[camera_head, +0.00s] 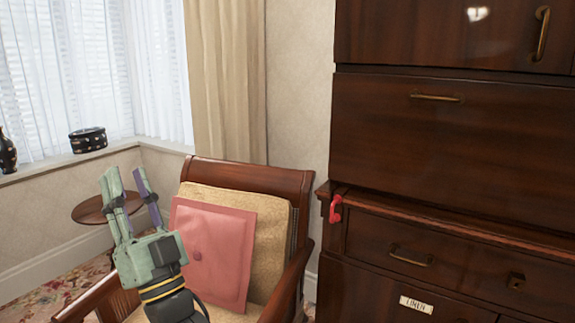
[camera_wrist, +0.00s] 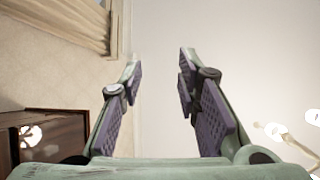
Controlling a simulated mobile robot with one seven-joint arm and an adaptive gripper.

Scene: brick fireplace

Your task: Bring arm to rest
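My gripper (camera_head: 127,185) is raised in front of the armchair in the head view, with its fingers pointing up. The fingers stand apart with nothing between them. In the wrist view my gripper (camera_wrist: 158,70) is also open and empty, with the pale ceiling beyond it. My arm comes up from the bottom of the head view and hides part of the chair's left side.
A wooden armchair (camera_head: 250,173) with a pink cushion (camera_head: 225,245) stands close behind my gripper. A small round table (camera_head: 90,210) is at left. A dark wooden cabinet (camera_head: 450,150) fills the right, with a red object (camera_head: 335,209) at its edge.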

